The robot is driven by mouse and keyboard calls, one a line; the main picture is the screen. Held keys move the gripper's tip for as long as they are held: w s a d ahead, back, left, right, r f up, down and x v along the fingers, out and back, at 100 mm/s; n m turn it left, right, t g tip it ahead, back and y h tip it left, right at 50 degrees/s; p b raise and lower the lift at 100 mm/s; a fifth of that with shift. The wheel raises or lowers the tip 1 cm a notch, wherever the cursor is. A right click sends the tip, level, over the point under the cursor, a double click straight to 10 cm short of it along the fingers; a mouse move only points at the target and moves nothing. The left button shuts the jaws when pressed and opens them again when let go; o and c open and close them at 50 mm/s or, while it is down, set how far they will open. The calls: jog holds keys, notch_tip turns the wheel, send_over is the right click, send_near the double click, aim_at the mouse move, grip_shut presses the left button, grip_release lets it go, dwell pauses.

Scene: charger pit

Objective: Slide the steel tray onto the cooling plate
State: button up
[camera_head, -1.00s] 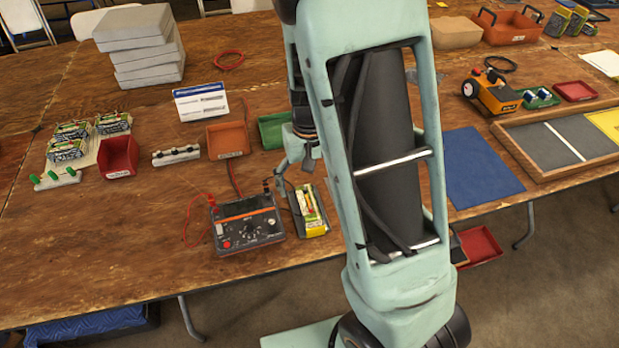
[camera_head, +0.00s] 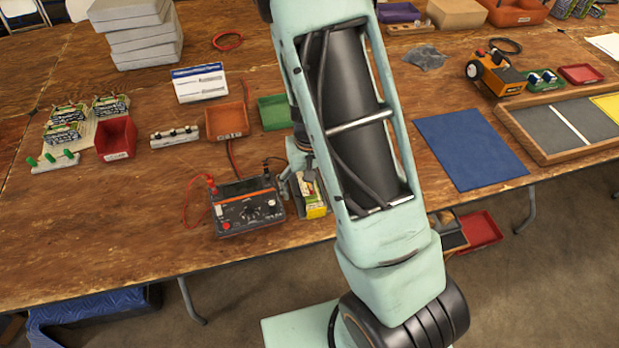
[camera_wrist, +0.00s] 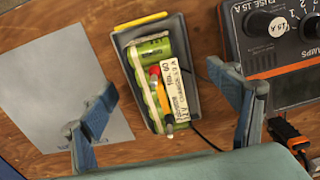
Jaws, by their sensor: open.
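The steel tray (camera_wrist: 193,85) is a dark grey open tray in the wrist view, with a green battery pack (camera_wrist: 150,75) in it. A yellow strip lies along its far edge. The cooling plate (camera_wrist: 55,92), a flat grey sheet, lies on the table to the left of the tray, apart from it. In the head view my arm hides the plate, and the battery pack (camera_head: 311,204) shows only partly. My gripper (camera_wrist: 165,97) is open above the tray, with one finger on each side; contact cannot be told.
A charger (camera_head: 248,208) with red and dark leads stands left of the tray in the head view. A dark cable runs beside the tray. An orange bin (camera_head: 227,121) and a green bin (camera_head: 274,112) stand behind. A blue mat (camera_head: 470,150) lies to the right.

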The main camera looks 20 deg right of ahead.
jog(key=shift+f, duration=0.55)
